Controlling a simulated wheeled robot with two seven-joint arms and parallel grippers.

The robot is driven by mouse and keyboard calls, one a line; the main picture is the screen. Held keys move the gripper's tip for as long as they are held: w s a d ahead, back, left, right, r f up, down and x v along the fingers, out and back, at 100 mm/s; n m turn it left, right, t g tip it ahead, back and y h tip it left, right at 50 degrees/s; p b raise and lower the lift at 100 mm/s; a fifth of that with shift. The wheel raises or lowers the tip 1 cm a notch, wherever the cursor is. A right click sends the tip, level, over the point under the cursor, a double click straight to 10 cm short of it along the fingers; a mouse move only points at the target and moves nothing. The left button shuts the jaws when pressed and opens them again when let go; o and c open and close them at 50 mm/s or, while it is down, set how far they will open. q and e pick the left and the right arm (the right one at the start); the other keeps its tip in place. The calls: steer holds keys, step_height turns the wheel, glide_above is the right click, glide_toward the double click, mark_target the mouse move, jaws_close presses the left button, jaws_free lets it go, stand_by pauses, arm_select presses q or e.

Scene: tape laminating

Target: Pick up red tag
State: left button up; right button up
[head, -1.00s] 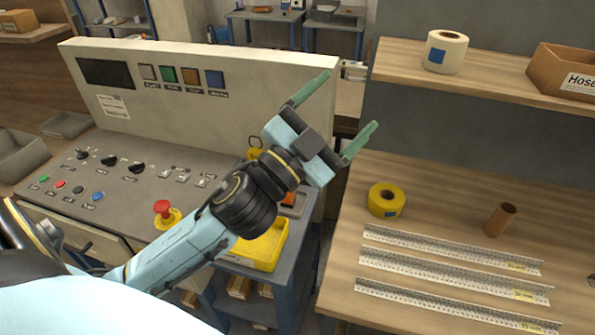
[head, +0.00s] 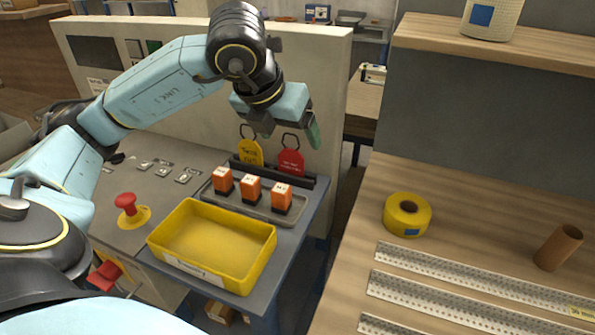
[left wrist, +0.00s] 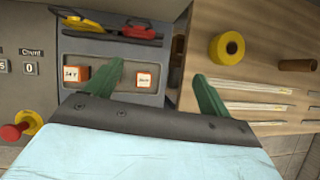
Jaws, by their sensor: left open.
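The red tag (head: 291,161) stands in a dark rack (head: 308,181) at the back of the grey side table, with a black loop on top. A yellow tag (head: 250,152) with a similar loop stands just left of it. My left gripper (head: 290,140) is above and near the tags, pointing down, with one green finger showing at the right. In the left wrist view the two green fingers are wide apart and empty, and the red tag (left wrist: 140,32) lies beyond them at the top. My right gripper is not in view.
Three orange blocks (head: 251,190) stand in a grey tray in front of the tags. A yellow bin (head: 190,265) sits nearer, beside a red emergency button (head: 126,203). The wooden bench at right holds a yellow tape roll (head: 408,214), a brown tube (head: 558,246) and metal strips.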

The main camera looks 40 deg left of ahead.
arm_select(q)
steer(key=a+y, duration=0.1)
steer(key=a, duration=0.1)
steer(key=n+b, duration=0.1)
glide_toward(290, 162)
steer(key=b+x, duration=0.1)
steer(key=x, duration=0.7)
steer(key=shift+d, duration=0.1)
steer(key=shift+w+f, duration=0.15)
steer(key=shift+c, duration=1.7)
steer(key=c, duration=0.7)
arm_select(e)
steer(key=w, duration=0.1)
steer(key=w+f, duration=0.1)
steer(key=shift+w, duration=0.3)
